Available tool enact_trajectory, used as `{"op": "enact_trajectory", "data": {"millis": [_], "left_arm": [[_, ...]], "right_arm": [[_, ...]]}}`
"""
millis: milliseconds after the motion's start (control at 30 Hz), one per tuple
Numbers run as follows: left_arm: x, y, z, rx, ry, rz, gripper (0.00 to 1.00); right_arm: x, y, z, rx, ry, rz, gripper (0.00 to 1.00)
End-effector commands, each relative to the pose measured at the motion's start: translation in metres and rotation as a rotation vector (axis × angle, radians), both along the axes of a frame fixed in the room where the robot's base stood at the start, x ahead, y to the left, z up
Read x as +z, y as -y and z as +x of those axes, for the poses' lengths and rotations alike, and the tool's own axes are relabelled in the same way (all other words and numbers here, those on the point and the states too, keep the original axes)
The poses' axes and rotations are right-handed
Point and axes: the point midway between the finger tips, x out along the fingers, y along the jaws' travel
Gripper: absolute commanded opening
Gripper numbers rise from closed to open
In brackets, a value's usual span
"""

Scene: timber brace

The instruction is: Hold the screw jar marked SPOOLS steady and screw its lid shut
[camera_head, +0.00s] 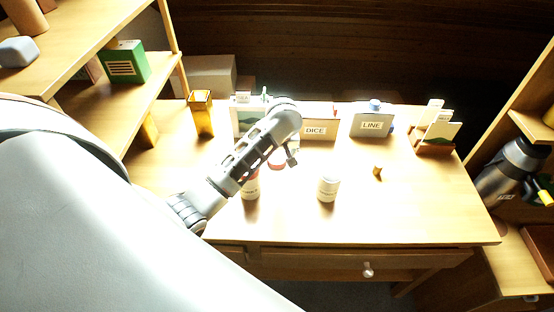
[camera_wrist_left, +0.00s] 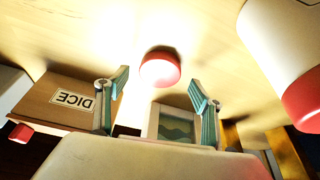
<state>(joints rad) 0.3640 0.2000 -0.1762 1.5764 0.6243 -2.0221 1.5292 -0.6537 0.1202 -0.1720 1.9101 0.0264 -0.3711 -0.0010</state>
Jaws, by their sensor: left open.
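A red round lid (camera_wrist_left: 160,68) lies on the table between and beyond the spread fingers of my left gripper (camera_wrist_left: 158,108). In the head view the lid (camera_head: 277,165) is partly hidden by my left gripper (camera_head: 291,155), which is open and empty above the table. A pale jar without a red lid (camera_head: 328,189) stands upright to the right of the gripper. Another white jar with a red top (camera_head: 251,189) stands behind my left arm, partly hidden; it shows at the wrist view's upper right (camera_wrist_left: 285,45). The jar labels are too small to read. My right gripper is out of view.
Boxes marked DICE (camera_head: 315,130) and LINE (camera_head: 371,125) line the table's back. A small orange piece (camera_head: 377,171) lies right of the pale jar. The front right tabletop is clear.

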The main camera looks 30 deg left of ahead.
Motion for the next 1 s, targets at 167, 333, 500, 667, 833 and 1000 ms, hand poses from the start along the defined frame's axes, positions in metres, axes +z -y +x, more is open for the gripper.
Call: {"op": "enact_trajectory", "data": {"millis": [167, 333, 500, 667, 833, 1000], "left_arm": [[-0.016, -0.004, 0.005, -0.001, -0.001, 0.001, 0.67], [-0.018, -0.004, 0.006, -0.001, 0.001, -0.001, 0.67], [-0.018, -0.004, 0.006, -0.001, 0.001, -0.001, 0.67], [-0.018, -0.004, 0.006, -0.001, 0.001, -0.001, 0.36], [-0.018, -0.004, 0.006, -0.001, 0.001, -0.001, 0.33], [-0.017, -0.004, 0.006, 0.0, 0.001, -0.001, 0.33]], "right_arm": [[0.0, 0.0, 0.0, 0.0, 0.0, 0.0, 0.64], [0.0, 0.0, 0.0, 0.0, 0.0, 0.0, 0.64], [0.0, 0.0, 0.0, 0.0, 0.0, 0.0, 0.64], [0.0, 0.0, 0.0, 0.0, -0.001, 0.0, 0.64], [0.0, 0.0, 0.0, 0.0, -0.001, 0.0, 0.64], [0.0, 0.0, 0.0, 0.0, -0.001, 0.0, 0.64]]}}
